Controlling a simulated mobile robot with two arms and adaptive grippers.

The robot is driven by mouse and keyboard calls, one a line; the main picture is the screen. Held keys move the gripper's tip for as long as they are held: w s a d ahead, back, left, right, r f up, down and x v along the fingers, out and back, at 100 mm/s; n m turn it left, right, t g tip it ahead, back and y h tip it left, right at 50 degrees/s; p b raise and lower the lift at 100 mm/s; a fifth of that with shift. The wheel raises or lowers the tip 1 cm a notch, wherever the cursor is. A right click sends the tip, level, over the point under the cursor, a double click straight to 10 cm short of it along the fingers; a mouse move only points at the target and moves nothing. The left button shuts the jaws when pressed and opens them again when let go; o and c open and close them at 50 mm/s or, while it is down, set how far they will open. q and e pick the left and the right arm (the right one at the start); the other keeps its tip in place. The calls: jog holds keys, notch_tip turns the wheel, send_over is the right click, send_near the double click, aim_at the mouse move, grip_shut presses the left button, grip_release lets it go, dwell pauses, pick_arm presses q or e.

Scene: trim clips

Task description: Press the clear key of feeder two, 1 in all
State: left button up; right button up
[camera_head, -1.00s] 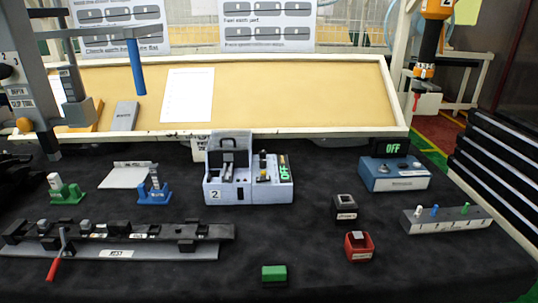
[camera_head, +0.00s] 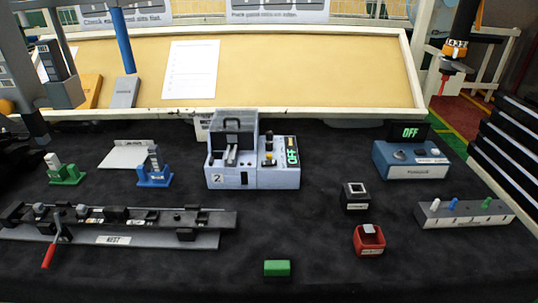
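Feeder two (camera_head: 233,180) is a pale blue-grey unit with a "2" label, standing upright near the middle of the dark table. It has a dark hopper or cover on its left half. I cannot make out which small feature is the clear key. Neither of my grippers can be made out in the head view; a dark shape at the left edge is too unclear to name. Nothing is seen touching the feeder.
A blue box (camera_head: 411,174) with its own "OFF" display stands to the right. A black box (camera_head: 355,200), red box (camera_head: 369,242) and green block (camera_head: 277,268) lie in front. A long clip nest (camera_head: 150,240) is at left. Bare cloth surrounds the feeder.

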jog(key=shift+w+d, duration=0.2)
jog(key=shift+w, duration=0.05)
grip_shut()
jog(key=shift+s+a, duration=0.15)
dwell(0.7)
